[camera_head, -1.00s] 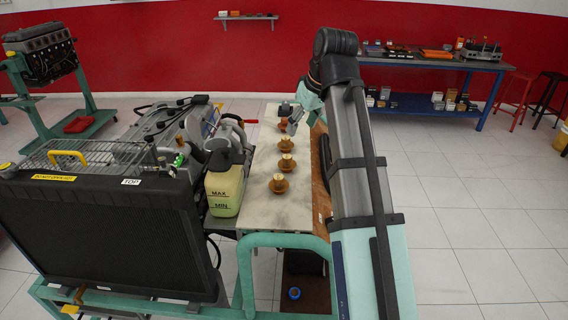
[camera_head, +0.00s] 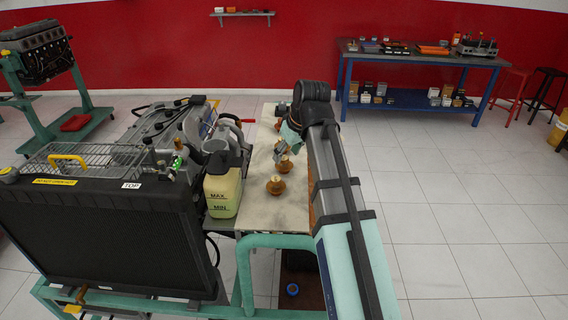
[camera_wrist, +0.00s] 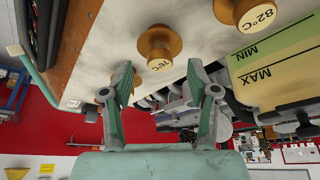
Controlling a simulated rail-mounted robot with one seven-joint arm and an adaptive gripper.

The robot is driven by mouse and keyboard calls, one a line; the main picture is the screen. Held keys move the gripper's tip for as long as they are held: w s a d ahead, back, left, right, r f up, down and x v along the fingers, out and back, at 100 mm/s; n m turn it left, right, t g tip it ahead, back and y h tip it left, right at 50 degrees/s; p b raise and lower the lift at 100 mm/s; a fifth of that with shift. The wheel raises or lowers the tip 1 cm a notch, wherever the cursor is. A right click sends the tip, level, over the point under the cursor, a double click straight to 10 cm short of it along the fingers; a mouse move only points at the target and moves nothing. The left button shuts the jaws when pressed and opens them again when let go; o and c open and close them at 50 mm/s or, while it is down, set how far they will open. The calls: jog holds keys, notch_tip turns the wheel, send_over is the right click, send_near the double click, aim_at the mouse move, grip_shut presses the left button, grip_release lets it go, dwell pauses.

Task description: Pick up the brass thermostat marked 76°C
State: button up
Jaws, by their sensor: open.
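The brass thermostat marked 76°C (camera_wrist: 158,46) stands on the pale bench top in the wrist view, its label facing the camera. My gripper (camera_wrist: 160,80) is open and empty, with its two fingers apart on either side of the line to that thermostat and short of it. A second brass thermostat marked 82°C (camera_wrist: 254,14) is at the upper right. In the head view my gripper (camera_head: 284,150) hangs over the row of thermostats; the two nearest are a front one (camera_head: 276,186) and one behind it (camera_head: 285,164). Their labels are unreadable there, and the gripper partly hides those farther back.
A yellow-green coolant reservoir (camera_head: 223,192) marked MAX and MIN stands left of the row, close to the 82°C thermostat. A black radiator (camera_head: 100,235) and an engine lie farther left. The bench top (camera_head: 262,215) is clear in front of the row.

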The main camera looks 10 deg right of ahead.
aim_at(284, 164)
jog(key=shift+x, duration=1.3)
grip_shut()
jog(key=shift+r, duration=0.15)
